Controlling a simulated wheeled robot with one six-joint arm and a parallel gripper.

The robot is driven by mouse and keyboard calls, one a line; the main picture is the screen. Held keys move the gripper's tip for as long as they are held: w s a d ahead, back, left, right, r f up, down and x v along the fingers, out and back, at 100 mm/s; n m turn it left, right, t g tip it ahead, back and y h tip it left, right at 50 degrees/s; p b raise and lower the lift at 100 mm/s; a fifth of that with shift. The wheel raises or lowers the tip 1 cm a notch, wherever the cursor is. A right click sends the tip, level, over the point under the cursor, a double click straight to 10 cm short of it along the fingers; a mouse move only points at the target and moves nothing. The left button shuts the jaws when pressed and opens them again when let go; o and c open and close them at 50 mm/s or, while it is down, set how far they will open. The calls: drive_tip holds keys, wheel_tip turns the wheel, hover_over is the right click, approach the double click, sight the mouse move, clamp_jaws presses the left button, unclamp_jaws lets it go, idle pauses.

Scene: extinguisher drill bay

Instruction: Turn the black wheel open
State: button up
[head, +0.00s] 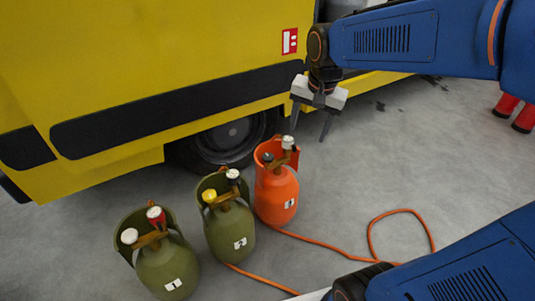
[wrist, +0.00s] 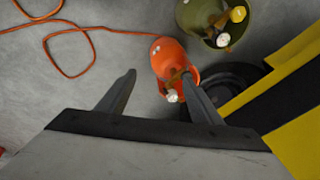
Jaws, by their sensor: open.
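Three gas cylinders stand on the floor: a green one labelled 1 (head: 168,268), a green one labelled 2 (head: 231,232) and an orange one (head: 277,197). The orange one has a small dark knob (head: 267,157) and a white-topped knob (head: 288,143). Cylinder 2 has a yellow knob (head: 210,196) and a dark knob with a pale top (head: 232,175). Which is the black wheel is hard to tell. My gripper (head: 311,122) is open and empty, pointing down above the orange cylinder. In the wrist view, the orange cylinder (wrist: 170,57) shows between the fingers, its white knob (wrist: 172,96) near the right finger.
A yellow vehicle (head: 150,60) with a dark tyre (head: 228,138) stands close behind the cylinders. An orange hose (head: 371,240) loops across the floor to their right. Red objects (head: 506,105) stand at the far right.

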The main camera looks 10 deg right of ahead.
drive_tip(key=w+a+f+m+g, duration=0.1)
drive_tip(key=w+f+m, duration=0.15)
drive_tip(key=w, duration=0.45)
drive_tip(key=w+a+f+m+g, duration=0.1)
drive_tip(key=w+a+f+m, duration=0.15)
drive_tip(key=w, duration=0.45)
drive_tip(key=m, duration=0.5)
hover_over(267, 156)
wheel_tip(267, 156, down, 8)
drive_tip(key=shift+g, duration=0.4)
wheel_tip(267, 156, down, 17)
drive_tip(key=shift+f, duration=0.1)
drive_tip(key=c, duration=1.1)
